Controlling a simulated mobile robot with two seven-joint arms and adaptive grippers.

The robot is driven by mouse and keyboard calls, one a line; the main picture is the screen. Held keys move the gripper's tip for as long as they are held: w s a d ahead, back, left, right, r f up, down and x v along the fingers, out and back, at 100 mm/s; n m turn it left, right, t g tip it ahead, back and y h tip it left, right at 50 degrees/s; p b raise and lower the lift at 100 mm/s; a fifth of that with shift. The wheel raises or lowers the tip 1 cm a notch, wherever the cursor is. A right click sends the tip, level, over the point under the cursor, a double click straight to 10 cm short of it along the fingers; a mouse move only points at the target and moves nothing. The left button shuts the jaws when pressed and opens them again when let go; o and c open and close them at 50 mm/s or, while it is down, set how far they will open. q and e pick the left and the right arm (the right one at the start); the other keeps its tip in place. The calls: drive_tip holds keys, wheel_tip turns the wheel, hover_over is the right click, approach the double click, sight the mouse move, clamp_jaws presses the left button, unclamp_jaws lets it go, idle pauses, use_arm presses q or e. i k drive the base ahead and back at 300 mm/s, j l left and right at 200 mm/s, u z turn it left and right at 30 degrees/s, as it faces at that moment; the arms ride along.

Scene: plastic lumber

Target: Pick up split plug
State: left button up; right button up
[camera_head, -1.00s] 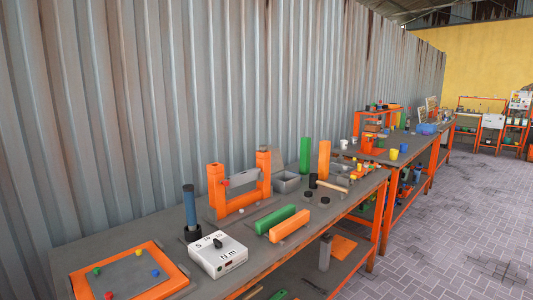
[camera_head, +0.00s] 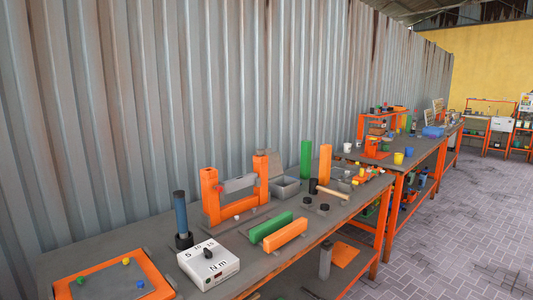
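I cannot tell for sure which object is the split plug. A small pale piece (camera_head: 237,217) lies on the bench at the foot of the orange frame. Two dark round pieces lie further right, one of them a black disc (camera_head: 324,207). Small coloured pegs, such as a yellow peg (camera_head: 126,261), sit on the orange-bordered plate at the near left. Neither of my grippers is in view.
The bench (camera_head: 225,233) runs along a corrugated wall. It carries an orange frame (camera_head: 210,199), a white torque box (camera_head: 208,265), a blue-handled tool (camera_head: 181,212), green and orange bars, a grey bin (camera_head: 285,187) and a hammer (camera_head: 331,192). Paved floor (camera_head: 440,240) is clear at right.

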sight(261, 152)
drive_tip(key=i+l, duration=0.2)
drive_tip(key=l, duration=0.2)
drive_tip(key=i+l, duration=0.2)
drive_tip(key=l, duration=0.15)
drive_tip(key=i+l+z, duration=0.1)
drive_tip(key=l, duration=0.3)
drive_tip(key=i+l, duration=0.5)
drive_tip(key=l, duration=0.25)
